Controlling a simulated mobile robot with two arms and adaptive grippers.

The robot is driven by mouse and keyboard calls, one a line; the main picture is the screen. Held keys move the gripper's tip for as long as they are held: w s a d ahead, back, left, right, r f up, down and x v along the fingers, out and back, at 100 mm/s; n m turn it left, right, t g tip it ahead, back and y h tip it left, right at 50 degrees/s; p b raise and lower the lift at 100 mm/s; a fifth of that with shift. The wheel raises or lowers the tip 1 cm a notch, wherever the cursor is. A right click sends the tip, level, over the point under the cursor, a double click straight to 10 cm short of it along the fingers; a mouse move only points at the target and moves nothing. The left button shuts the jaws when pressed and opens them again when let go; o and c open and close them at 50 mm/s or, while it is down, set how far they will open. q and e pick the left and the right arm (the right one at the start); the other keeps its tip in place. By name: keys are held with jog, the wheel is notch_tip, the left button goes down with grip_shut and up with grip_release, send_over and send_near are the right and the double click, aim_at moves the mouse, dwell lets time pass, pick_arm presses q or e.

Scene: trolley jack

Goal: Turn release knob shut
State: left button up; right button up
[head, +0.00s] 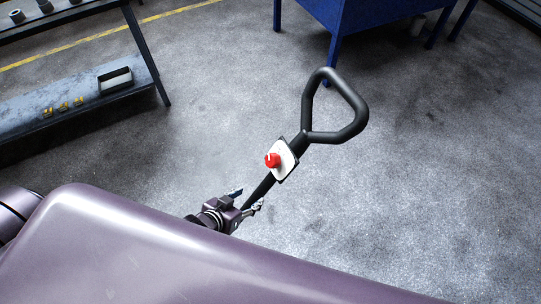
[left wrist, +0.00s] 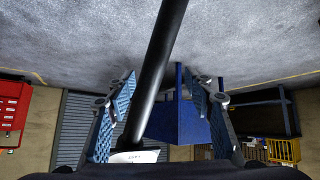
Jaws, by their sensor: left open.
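The red release knob (head: 272,160) with a pale mark sits on a white plate (head: 286,163) on the black jack handle, below its loop grip (head: 335,110). My left gripper (head: 247,199) is open beside the handle shaft, below and left of the knob, apart from it. In the left wrist view, the black shaft (left wrist: 155,75) runs between the open blue-padded fingers of that gripper (left wrist: 160,82); contact cannot be told. The white plate's edge (left wrist: 135,157) shows at the bottom there; the knob is hidden. My right gripper is not in view.
A blue table (head: 365,15) stands at the back. A grey shelf bench (head: 75,95) with small yellow parts and a bin is at the far left. A red cabinet (left wrist: 12,112) shows in the left wrist view. Floor around the handle is clear.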

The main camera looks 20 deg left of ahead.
pick_arm(q)
notch_tip(320, 180, up, 7)
jog(key=w+d+t+h, duration=0.1)
jog(key=w+t+h, duration=0.1)
jog(key=t+h, duration=0.15)
jog(key=t+h+p, duration=0.1)
jog(key=t+h, duration=0.2)
send_near(269, 161)
jog(key=x, duration=0.3)
jog(key=p+x, duration=0.1)
jog(key=x, duration=0.6)
jog(key=shift+w+d, duration=0.2)
jog(key=c, duration=1.2)
jog(key=shift+o, duration=0.2)
